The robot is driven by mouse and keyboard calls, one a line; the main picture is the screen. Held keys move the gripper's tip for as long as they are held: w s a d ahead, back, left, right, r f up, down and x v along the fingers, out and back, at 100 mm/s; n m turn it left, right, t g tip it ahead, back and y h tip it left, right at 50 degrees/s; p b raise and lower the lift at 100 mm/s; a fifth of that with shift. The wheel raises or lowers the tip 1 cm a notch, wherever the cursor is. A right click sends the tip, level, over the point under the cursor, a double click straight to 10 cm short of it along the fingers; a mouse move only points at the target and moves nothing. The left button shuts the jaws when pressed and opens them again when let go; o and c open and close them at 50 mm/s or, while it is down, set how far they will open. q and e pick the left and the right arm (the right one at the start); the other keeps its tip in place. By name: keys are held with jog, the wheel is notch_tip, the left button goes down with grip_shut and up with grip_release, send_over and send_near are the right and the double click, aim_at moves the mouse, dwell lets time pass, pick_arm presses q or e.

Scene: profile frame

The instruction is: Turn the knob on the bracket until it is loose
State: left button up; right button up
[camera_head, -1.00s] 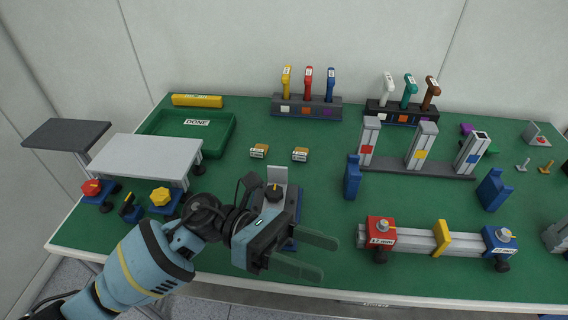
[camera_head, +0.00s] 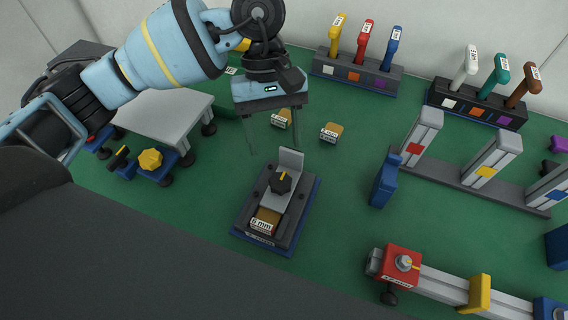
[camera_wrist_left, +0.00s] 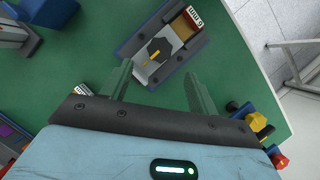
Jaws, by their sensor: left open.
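The bracket (camera_head: 291,160) is a grey angled piece on a dark base plate with a blue edge, in the middle of the head view. Its knob (camera_head: 281,182) is black with a yellow pointer line. A block labelled 6 mm (camera_head: 265,221) sits at the plate's near end. My left gripper (camera_head: 274,150) is open and empty, above and behind the bracket, fingers pointing down. In the left wrist view the knob (camera_wrist_left: 158,50) shows just beyond the gap between the fingertips (camera_wrist_left: 157,70), apart from them. My right gripper is not in view.
Two small labelled blocks (camera_head: 331,132) lie behind the bracket. A blue upright piece (camera_head: 384,180) stands to its right. A rail with a red clamp (camera_head: 401,263) is at the near right. A grey platform (camera_head: 160,115) and yellow knob (camera_head: 150,159) are at left.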

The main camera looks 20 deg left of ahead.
aim_at(280, 180)
pick_arm(q)
jog(key=shift+p+x, duration=0.35)
jog(key=shift+x, duration=3.55)
jog(key=shift+c, duration=0.3)
jog(key=c, duration=0.9)
